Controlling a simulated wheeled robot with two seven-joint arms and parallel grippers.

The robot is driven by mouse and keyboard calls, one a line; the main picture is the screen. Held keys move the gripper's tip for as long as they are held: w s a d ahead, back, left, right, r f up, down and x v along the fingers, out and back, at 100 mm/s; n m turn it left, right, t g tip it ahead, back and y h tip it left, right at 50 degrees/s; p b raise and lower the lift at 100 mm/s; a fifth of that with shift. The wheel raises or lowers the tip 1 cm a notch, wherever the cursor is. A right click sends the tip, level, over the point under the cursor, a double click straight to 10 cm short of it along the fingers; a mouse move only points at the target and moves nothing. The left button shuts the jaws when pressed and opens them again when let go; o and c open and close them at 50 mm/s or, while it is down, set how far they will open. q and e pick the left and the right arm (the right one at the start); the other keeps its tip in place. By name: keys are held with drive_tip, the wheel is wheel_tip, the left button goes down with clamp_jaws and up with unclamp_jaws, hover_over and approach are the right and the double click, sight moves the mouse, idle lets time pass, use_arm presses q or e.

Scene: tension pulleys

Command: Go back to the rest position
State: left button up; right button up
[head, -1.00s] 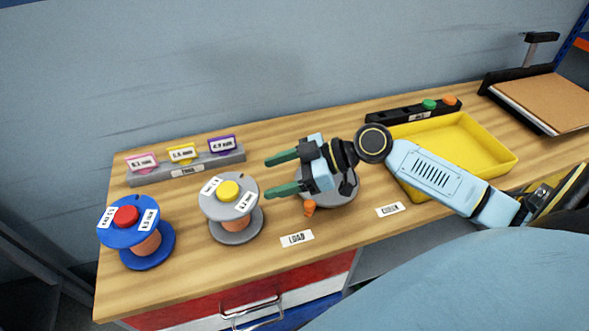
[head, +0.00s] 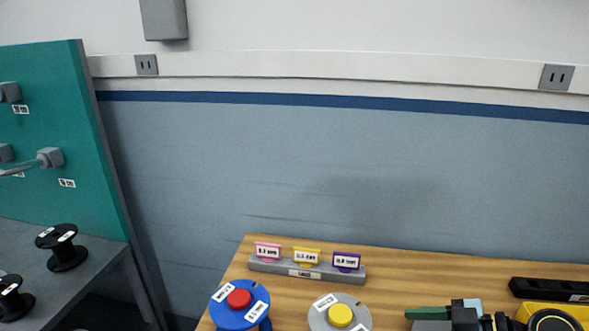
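My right gripper (head: 428,318) is at the bottom edge of the head view, right of the grey spool with the yellow button. Its upper green finger points left and holds nothing that I can see. The lower part of the gripper is cut off by the picture's edge. One second ago its two fingers stood clearly apart and empty. My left gripper is not in view.
A blue spool (head: 257,294) with a red button and a grey spool (head: 361,300) stand on the wooden table (head: 420,268). Behind them is a grey tag rack (head: 262,266). A black holder (head: 530,288) and yellow tray (head: 574,311) are right. Black spools (head: 67,252) stand by a teal board (head: 60,120).

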drive_tip(key=s+a+f+m+g+h, duration=0.1)
drive_tip(key=s+a+f+h, duration=0.15)
drive_tip(key=s+f, duration=0.25)
drive_tip(key=s+a+f+m+g+h, duration=0.1)
drive_tip(key=s+a+f+m+h, duration=0.15)
drive_tip(key=s+f, duration=0.2)
drive_tip(key=s+d+f+m+g+h, duration=0.1)
drive_tip(key=s+d+f+m+h, duration=0.1)
drive_tip(key=s+m+h, duration=0.45)
wheel_tip(320, 180, down, 25)
drive_tip(key=s+g, duration=0.1)
drive_tip(key=s, duration=0.1)
drive_tip(key=s+d+f, duration=0.2)
drive_tip(key=s+f, duration=0.5)
drive_tip(key=s, duration=0.1)
drive_tip(key=s+d+f+g, duration=0.1)
drive_tip(key=s+d+f, duration=0.2)
drive_tip(key=s+f, duration=0.5)
drive_tip(key=shift+s+n+g, duration=0.15)
drive_tip(key=shift+n+g, duration=0.15)
drive_tip(key=shift+n, duration=0.1)
